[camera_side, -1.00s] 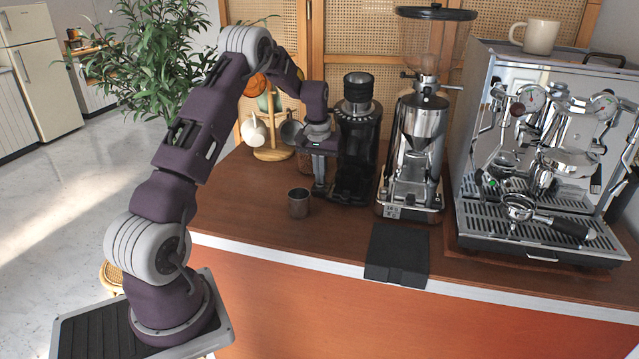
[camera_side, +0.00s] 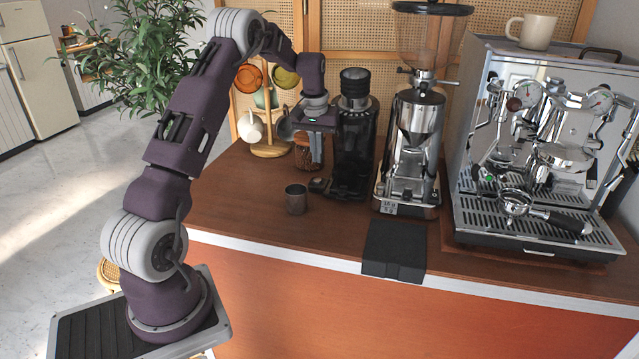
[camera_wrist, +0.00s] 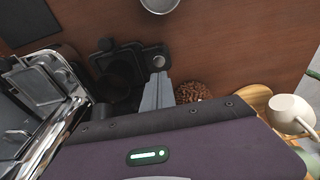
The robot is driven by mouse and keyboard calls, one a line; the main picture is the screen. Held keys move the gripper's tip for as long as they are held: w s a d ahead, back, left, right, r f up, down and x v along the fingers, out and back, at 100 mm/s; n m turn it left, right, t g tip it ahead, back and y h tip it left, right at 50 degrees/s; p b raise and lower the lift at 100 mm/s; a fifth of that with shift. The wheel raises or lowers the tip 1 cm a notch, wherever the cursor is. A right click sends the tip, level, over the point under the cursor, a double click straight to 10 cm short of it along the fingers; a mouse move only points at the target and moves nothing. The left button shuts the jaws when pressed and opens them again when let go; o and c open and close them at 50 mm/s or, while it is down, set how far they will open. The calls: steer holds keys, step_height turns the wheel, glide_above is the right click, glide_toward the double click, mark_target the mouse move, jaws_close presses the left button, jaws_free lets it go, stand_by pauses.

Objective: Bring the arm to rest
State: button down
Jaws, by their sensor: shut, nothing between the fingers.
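My gripper (camera_side: 316,160) hangs pointing down above the back left of the brown counter (camera_side: 240,205), beside the black grinder (camera_side: 352,150). Its fingers are shut together with nothing between them. In the wrist view the shut fingertips (camera_wrist: 157,92) show between the grinder and a jar of coffee beans (camera_wrist: 192,92). In the side view the jar (camera_side: 303,152) is partly hidden behind the fingers.
A metal cup (camera_side: 296,199) stands on the counter in front of my gripper. A tall grinder (camera_side: 413,140), an espresso machine (camera_side: 545,140) with a portafilter (camera_side: 515,203), and a black mat (camera_side: 394,250) are to the right. A mug stand (camera_side: 270,148) is behind left.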

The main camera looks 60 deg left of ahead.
steer(key=s+d+r+m+t, duration=0.1)
steer(key=s+d+r+m, duration=0.15)
steer(key=d+r, duration=0.6)
steer(key=s+d+r+m+t, duration=0.1)
steer(key=s+d+r, duration=0.4)
steer(key=d, duration=0.6)
steer(key=s+d+m+t, duration=0.1)
steer(key=s+d+m, duration=0.1)
steer(key=s+d, duration=0.5)
steer(key=s+d+m+t+h, duration=0.1)
steer(key=s+d+m, duration=0.2)
steer(key=s+d, duration=0.4)
steer(key=s, duration=0.6)
steer(key=shift+s+d+r, duration=0.15)
steer(key=shift+s+r, duration=0.1)
steer(key=shift+r, duration=0.15)
steer(key=shift+m, duration=0.25)
